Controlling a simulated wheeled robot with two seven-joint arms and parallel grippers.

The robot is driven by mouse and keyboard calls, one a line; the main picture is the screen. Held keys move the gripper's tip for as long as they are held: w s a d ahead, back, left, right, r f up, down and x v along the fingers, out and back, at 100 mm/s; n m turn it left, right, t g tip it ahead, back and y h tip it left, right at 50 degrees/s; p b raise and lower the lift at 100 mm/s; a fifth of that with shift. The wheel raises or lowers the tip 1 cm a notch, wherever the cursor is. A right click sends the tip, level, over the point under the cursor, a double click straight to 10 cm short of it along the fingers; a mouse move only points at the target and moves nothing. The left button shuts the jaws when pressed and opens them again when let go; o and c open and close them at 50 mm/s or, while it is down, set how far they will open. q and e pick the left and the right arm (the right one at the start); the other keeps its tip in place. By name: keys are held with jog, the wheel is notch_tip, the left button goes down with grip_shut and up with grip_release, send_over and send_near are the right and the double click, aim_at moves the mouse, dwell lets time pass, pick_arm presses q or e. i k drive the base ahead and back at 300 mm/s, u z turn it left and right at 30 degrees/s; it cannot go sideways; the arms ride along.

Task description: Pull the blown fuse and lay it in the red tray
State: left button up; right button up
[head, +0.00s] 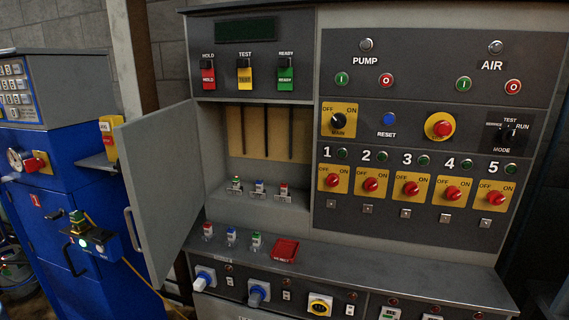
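Three small fuses stand in holders inside the open cabinet bay: one green-topped (236,184), one blue-topped (259,187) and one red-topped (283,189). Three more stand on the ledge below: red-topped (207,231), blue-topped (231,236) and green-topped (256,241). I cannot tell from this view which fuse is blown. The red tray (285,250) lies on the ledge to the right of the green-topped ledge fuse and looks empty. Neither of my grippers is in the head view.
The grey cabinet door (165,190) stands open to the left of the bay. A panel of switches and red knobs (411,188) fills the right. The ledge (400,272) right of the tray is clear. A blue machine (60,180) stands at far left.

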aim_at(236, 179)
jog(key=u, duration=2.25)
jog(key=i, duration=1.85)
jog(key=z, duration=1.8)
jog(key=k, duration=0.15)
jog(key=u, duration=0.15)
